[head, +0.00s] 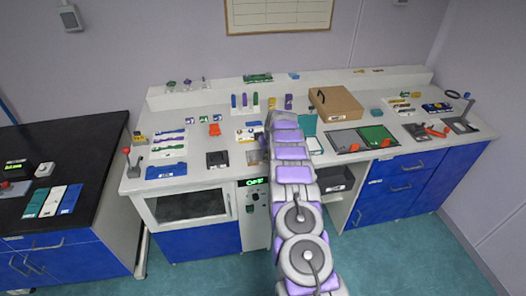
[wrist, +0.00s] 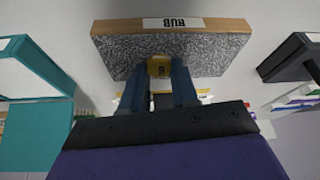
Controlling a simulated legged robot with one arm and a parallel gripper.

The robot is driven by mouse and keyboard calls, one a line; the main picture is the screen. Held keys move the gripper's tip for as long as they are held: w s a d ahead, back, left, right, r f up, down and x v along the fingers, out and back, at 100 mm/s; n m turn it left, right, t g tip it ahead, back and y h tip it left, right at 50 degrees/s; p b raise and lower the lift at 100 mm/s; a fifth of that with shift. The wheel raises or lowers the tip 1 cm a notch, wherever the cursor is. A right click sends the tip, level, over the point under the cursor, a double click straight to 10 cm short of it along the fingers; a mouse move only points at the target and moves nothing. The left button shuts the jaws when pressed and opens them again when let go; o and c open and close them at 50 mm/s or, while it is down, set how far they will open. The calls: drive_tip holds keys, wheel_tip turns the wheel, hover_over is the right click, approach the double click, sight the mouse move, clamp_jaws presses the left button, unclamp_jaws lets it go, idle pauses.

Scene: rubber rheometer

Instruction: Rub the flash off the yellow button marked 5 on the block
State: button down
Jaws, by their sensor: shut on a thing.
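In the wrist view, my gripper (wrist: 158,88) has its two blue fingers closed on the yellow button (wrist: 159,67). A dark mark like a 5 shows on the button's face. The block (wrist: 118,52) is just beyond the fingertips, with a speckled grey face, a wooden edge and a label reading RUB upside down. The button overlaps the grey face in the picture; I cannot tell whether they touch. Any flash on the button is too small to make out. In the head view, my arm hides the gripper and the button.
In the wrist view, a teal box-like thing (wrist: 35,68) is on the left and a dark one (wrist: 292,58) on the right. In the head view, a cardboard box (head: 338,104) and a green pad (head: 376,136) stand right of my arm. Small items crowd the bench.

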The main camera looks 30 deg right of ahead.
sight(252, 154)
drive_tip(key=shift+s+d+f, duration=0.1)
drive_tip(key=shift+s+d, duration=0.15)
drive_tip(key=shift+d, duration=0.4)
drive_tip(key=shift+s+d+f, duration=0.1)
drive_tip(key=shift+s+d, duration=0.1)
drive_tip(key=shift+d, duration=0.4)
drive_tip(key=shift+s+d, duration=0.25)
drive_tip(key=shift+d, duration=0.4)
drive_tip(key=shift+w+a+r+p, duration=0.15)
drive_tip(key=shift+w+a, duration=0.25)
drive_tip(key=shift+a, duration=0.75)
drive_tip(key=shift+w+a+p, duration=0.2)
drive_tip(key=shift+w+a, duration=0.2)
drive_tip(key=shift+a, duration=0.75)
drive_tip(key=shift+w+a+r+p, duration=0.15)
drive_tip(key=shift+w+a, duration=0.25)
drive_tip(key=shift+a, duration=0.75)
drive_tip(key=shift+w+a+f+p, duration=0.1)
drive_tip(key=shift+w+a+p, duration=0.15)
drive_tip(key=shift+a, duration=0.6)
drive_tip(key=shift+w+a+f+p, duration=0.1)
drive_tip(key=shift+w+a, duration=0.1)
drive_tip(key=shift+a, duration=0.65)
drive_tip(key=shift+r, duration=0.15)
wheel_tip(252, 154, up, 7)
drive_tip(key=p, duration=0.1)
